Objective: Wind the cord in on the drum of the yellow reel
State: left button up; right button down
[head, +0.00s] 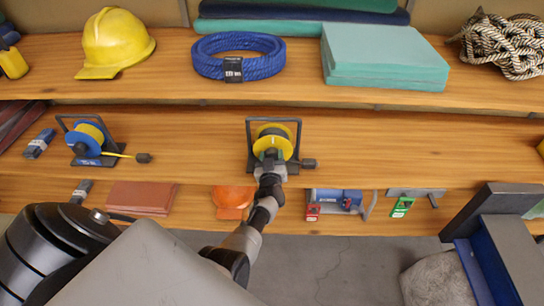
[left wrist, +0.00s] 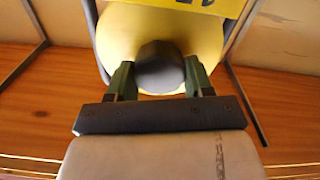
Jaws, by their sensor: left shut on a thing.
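The yellow reel (head: 283,132) stands in its dark frame (head: 295,122) on the middle shelf, near the centre of the head view. Its yellow drum (left wrist: 118,40) fills the upper middle of the left wrist view. My left gripper (head: 270,158) is at the front face of the drum. In the left wrist view its green fingers (left wrist: 160,80) are closed on either side of a round dark knob (left wrist: 158,62). A dark block (head: 308,163), perhaps the cord's end, lies close to the frame's right foot. The cord itself is hard to make out. My right gripper is not in view.
A blue reel (head: 81,136) with a yellow cord stands left on the same shelf (head: 410,145). A yellow helmet (head: 115,42), a coiled blue rope (head: 240,65) and teal mats (head: 385,55) lie on the shelf above. Right of the yellow reel the shelf is clear.

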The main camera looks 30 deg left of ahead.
pick_arm(q)
jog(key=shift+f, duration=0.1)
dwell(0.3)
jog(key=o, duration=0.9)
jog(key=p+v, duration=0.6)
jog(key=v, duration=0.5)
jog(key=shift+f, duration=0.1)
